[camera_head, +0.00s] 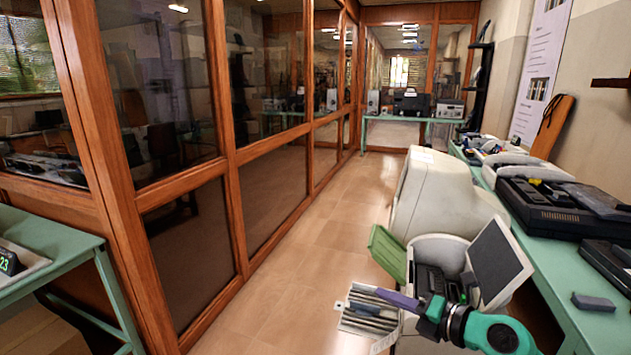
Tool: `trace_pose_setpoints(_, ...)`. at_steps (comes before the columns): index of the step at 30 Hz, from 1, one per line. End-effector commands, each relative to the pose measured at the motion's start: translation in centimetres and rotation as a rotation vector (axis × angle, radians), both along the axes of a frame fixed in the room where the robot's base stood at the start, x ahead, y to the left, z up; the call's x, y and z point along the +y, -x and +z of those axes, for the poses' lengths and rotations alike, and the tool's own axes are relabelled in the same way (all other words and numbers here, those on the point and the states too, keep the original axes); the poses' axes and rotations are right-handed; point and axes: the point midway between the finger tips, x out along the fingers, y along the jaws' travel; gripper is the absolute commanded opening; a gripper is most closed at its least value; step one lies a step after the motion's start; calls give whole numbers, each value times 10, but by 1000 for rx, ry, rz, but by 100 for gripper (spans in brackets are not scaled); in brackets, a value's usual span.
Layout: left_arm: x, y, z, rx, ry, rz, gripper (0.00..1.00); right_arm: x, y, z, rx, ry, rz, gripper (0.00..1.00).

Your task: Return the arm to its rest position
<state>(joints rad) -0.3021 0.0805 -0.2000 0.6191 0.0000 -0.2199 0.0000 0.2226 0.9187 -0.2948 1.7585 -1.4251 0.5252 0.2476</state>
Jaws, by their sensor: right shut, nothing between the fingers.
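My right arm comes in from the bottom right, with a teal link and a black wrist. Its right gripper (384,293) has purple fingers that lie shut together and point left, with nothing between them. The gripper hangs in front of a beige machine (437,246) with an open green flap (387,252) and a tilted dark panel (497,262). A grey slatted piece (367,312) shows just below the fingers. I cannot tell whether the fingers touch any of these. My left gripper is not in view.
A green table (560,290) along the right wall carries dark consoles (545,207) and a small grey block (593,302). Another green table (70,255) stands at the left. A wood-framed glass partition (228,160) runs along the left. The tiled floor (315,240) between is clear.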

Motion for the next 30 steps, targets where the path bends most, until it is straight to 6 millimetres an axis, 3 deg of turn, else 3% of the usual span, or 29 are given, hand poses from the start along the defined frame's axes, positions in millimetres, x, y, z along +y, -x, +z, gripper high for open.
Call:
trace_pose_setpoints(1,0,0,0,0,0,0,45,17,4,25,-44,-222,-56,0)
trace_pose_setpoints(2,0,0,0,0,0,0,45,16,4,42,-65,-371,-120,0)
trace_pose_setpoints(3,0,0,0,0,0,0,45,5,3,59,-72,-562,-230,0)
trace_pose_setpoints(5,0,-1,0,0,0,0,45,-28,4,63,-38,-823,-435,0)
trace_pose_setpoints(7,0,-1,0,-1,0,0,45,-75,13,35,72,-1076,-723,0)
trace_pose_setpoints(9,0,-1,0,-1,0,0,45,-109,35,-16,233,-1238,-1004,0)
trace_pose_setpoints(12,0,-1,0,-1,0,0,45,-125,73,-79,453,-1334,-1288,0)
trace_pose_setpoints(15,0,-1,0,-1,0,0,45,-124,111,-124,645,-1359,-1484,0)
trace_pose_setpoints(18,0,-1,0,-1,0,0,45,-115,148,-156,818,-1350,-1631,0)
trace_pose_setpoints(26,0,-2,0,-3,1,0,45,-78,236,-202,1229,-1249,-1877,0)
trace_pose_setpoints(27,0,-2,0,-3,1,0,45,-73,243,-210,1271,-1229,-1899,0)
trace_pose_setpoints(30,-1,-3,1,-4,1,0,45,-74,234,-246,1266,-1212,-1909,0)
